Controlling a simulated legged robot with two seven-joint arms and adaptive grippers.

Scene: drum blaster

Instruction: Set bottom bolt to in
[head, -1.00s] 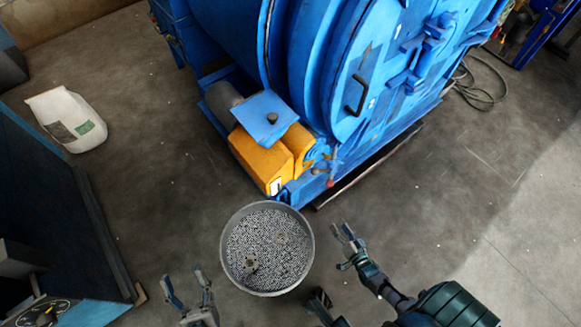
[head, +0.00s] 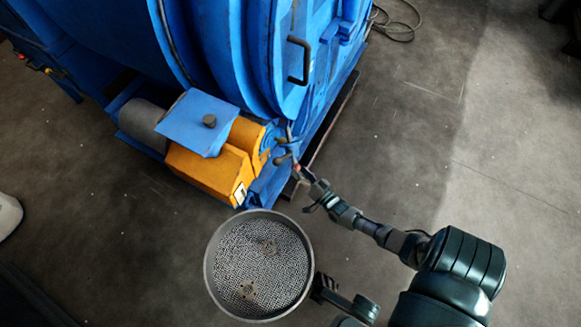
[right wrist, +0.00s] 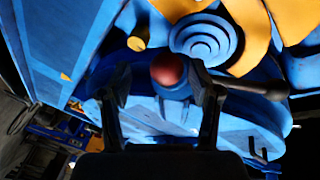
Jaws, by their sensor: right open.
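A red ball knob (right wrist: 168,70), which looks like the end of the bottom bolt, shows between the fingers of my right gripper (right wrist: 163,88) in the right wrist view. The fingers stand apart on either side of it; I cannot tell whether they touch it. In the head view my right gripper (head: 308,182) reaches to the low front corner of the blue drum blaster (head: 255,50), beside the orange housing (head: 208,170). The knob is small and partly hidden there, so the bolt's position is unclear.
A dark lever (right wrist: 245,88) sticks out to the right of the knob in the right wrist view. A round bin of metal shot (head: 208,272) stands on the floor in front of the machine. The floor right of my right arm is clear.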

